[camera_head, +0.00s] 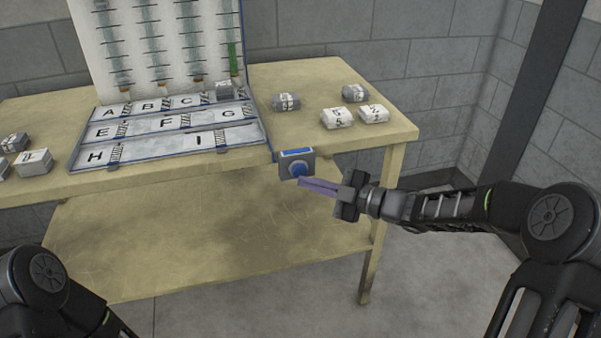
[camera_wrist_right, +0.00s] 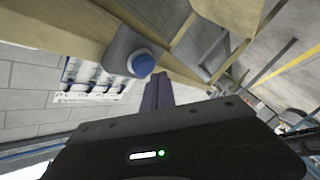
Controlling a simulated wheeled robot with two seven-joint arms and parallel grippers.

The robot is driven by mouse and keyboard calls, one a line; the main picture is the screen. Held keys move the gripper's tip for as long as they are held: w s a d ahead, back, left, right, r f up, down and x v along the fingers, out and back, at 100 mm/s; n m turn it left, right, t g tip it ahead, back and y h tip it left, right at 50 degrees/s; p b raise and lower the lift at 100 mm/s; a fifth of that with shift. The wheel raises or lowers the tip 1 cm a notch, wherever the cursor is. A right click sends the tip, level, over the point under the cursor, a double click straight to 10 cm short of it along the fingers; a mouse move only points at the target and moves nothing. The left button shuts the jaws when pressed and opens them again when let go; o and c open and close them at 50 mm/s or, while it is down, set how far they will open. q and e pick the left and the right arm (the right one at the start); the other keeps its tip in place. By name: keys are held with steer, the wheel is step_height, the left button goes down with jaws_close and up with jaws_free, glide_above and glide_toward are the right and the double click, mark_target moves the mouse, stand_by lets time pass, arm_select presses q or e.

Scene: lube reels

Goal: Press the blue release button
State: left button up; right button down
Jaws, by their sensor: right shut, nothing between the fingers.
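The blue release button (camera_head: 298,170) is a round blue knob on a small grey box (camera_head: 284,163) with a blue top strip, fixed at the table's front edge. In the right wrist view the blue button (camera_wrist_right: 142,64) stands out from its grey housing (camera_wrist_right: 120,52). My right gripper (camera_head: 302,182) is shut and empty, its purple fingers pointing at the button from the right. In the right wrist view the fingertips (camera_wrist_right: 160,78) are just beside the button; I cannot tell whether they touch it. My left gripper is out of view; only part of that arm shows at bottom left.
The wooden table (camera_head: 180,178) carries a lettered tray (camera_head: 170,159) with compartments and an upright panel (camera_head: 160,45) of marked scales. Several grey and white blocks (camera_head: 337,118) lie on the right and left of the tabletop. A lower shelf (camera_head: 200,235) is bare.

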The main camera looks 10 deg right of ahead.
steer(key=shift+w, duration=0.1)
steer(key=shift+w, duration=0.35)
steer(key=shift+w, duration=0.45)
stand_by(0.9)
stand_by(0.4)
steer(key=shift+s, duration=0.9)
steer(key=s, duration=0.5)
steer(key=shift+d, duration=0.15)
steer(key=shift+d, duration=0.1)
stand_by(3.4)
